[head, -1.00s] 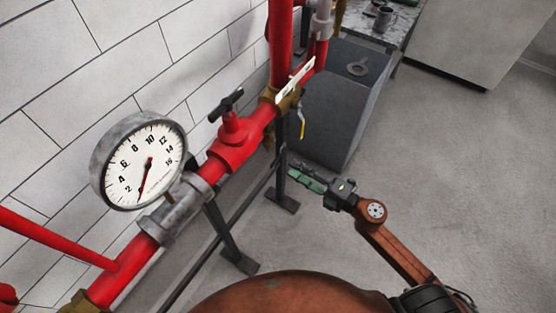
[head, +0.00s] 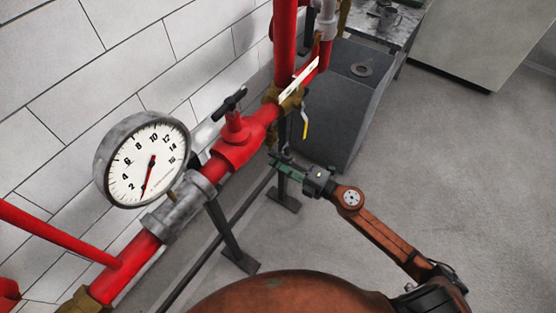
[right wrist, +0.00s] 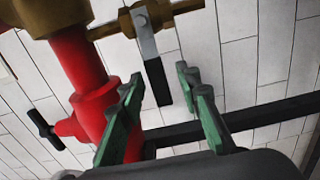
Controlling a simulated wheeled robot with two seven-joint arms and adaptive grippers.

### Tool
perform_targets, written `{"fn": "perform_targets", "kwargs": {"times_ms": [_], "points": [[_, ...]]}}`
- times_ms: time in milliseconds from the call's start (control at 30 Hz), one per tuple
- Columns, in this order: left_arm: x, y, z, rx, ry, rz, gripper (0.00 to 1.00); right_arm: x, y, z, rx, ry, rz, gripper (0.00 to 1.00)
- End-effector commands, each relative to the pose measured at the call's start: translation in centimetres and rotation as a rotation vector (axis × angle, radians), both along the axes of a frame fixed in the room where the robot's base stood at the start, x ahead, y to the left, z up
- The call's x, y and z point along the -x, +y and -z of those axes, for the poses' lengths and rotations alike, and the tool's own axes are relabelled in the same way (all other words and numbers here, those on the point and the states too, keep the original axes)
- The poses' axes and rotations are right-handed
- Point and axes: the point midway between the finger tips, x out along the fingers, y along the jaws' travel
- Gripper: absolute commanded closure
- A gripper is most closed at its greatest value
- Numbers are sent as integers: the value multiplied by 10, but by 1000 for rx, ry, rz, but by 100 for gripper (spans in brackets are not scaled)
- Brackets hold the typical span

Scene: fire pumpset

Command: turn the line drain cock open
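A small brass cock (right wrist: 150,16) hangs off the red pipework in the right wrist view, with a lever (right wrist: 152,62) of grey metal and a dark grip. In the head view, brass fittings (head: 272,137) show under the pipe, beside a lever with a yellow grip (head: 305,128). I cannot tell surely whether both views show the same lever. My right gripper (head: 279,159) is just below these fittings. Its green fingers (right wrist: 165,105) are apart and empty; the dark grip appears between them in the right wrist view, with no contact visible. My left gripper is not in view.
A red pipe (head: 135,262) with a round gauge (head: 146,162) and a black-handled red valve (head: 236,140) runs along the tiled wall. A long white lever (head: 299,83) sits above. Dark stands (head: 233,240) and a grey block (head: 343,110) are close. Floor at right is clear.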

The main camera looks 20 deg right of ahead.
Motion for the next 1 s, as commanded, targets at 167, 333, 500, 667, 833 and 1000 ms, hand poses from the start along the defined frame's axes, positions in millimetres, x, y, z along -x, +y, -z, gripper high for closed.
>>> {"fn": "perform_targets", "kwargs": {"times_ms": [167, 333, 500, 667, 833, 1000], "points": [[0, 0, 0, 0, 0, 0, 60, 0, 0, 0, 0, 0, 0, 81], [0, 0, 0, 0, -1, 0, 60, 0, 0, 0, 0, 0, 0, 93], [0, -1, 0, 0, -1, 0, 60, 0, 0, 0, 0, 0, 0, 100], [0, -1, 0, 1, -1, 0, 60, 0, 0, 0, -1, 1, 0, 100], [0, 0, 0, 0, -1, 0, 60, 0, 0, 0, -1, 1, 0, 100], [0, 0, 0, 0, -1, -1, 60, 0, 1, 0, 2, -1, -2, 100]]}}
